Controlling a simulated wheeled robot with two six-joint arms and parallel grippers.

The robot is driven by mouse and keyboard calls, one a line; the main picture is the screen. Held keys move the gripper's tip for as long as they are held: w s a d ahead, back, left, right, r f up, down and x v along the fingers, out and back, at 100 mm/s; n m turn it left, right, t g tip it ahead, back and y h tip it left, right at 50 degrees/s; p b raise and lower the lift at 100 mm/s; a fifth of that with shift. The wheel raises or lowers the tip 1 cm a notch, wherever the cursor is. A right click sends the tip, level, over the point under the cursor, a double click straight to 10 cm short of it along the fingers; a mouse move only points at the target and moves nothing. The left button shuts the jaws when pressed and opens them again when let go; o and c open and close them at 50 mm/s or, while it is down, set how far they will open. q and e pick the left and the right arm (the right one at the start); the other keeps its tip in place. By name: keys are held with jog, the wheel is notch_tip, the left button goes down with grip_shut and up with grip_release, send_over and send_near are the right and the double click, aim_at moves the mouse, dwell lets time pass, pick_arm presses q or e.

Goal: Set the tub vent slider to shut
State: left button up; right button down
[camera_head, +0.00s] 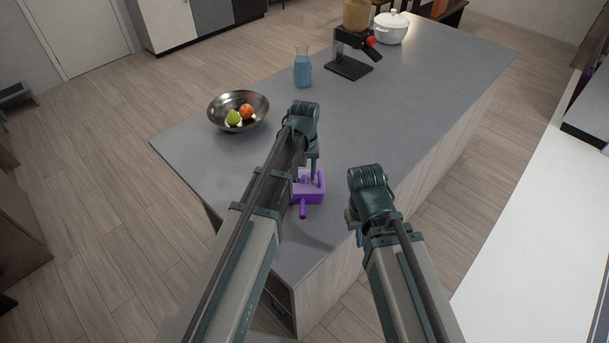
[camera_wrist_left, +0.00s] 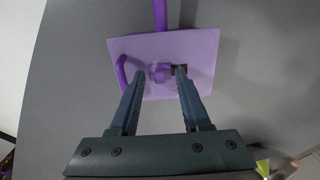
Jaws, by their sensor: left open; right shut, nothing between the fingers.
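The purple tub (camera_head: 313,192) stands on the grey counter near its front end, with a handle (camera_head: 303,211) sticking out toward me. In the left wrist view I look down on its light purple top (camera_wrist_left: 205,48). A small purple slider knob (camera_wrist_left: 158,72) sits there beside a dark vent opening (camera_wrist_left: 180,68), and a curved purple loop (camera_wrist_left: 122,72) is at the left edge. My left gripper (camera_head: 313,170) is open over the tub; in the left wrist view its fingertips (camera_wrist_left: 160,73) lie either side of the knob. Contact cannot be told. My right gripper (camera_head: 353,218) is shut and empty, right of the tub.
The counter (camera_head: 225,160) is clear around the tub. A metal bowl (camera_head: 262,105) with fruit stands further back left. A jug of blue liquid (camera_head: 302,72), a black appliance (camera_head: 347,67) and a white pot (camera_head: 392,30) stand toward the far end.

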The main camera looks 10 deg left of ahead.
pick_arm(q)
jog(key=shift+c, duration=0.3)
grip_shut()
